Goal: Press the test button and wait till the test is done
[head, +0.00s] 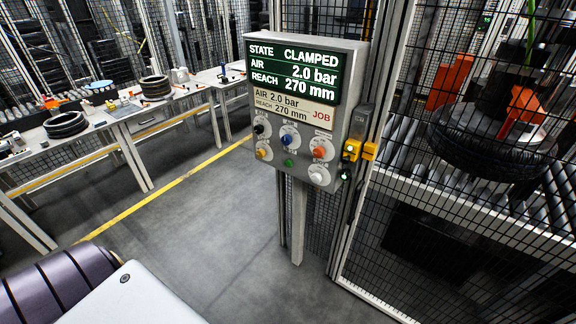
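The control panel (303,105) stands on a post in the middle. Its screen (296,70) reads STATE CLAMPED, AIR 2.0 bar, REACH 270 mm. The job plate (293,108) below reads AIR 2.0 bar, REACH 270 mm. Below it are a black knob (259,129), a blue knob (286,140), a red-orange button (319,152), a yellow button (262,153), a small green light or button (289,163) and a white button (317,177). Their labels are too small to read, so I cannot tell which is the test button. Neither gripper is in view.
A tyre (480,158) with orange clamp parts is behind the mesh fence (440,232) at the right, over rollers. Yellow latch blocks (352,150) sit on the fence post beside the panel. Benches with tyres (66,125) stand at the left. The floor (225,225) before the panel is clear.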

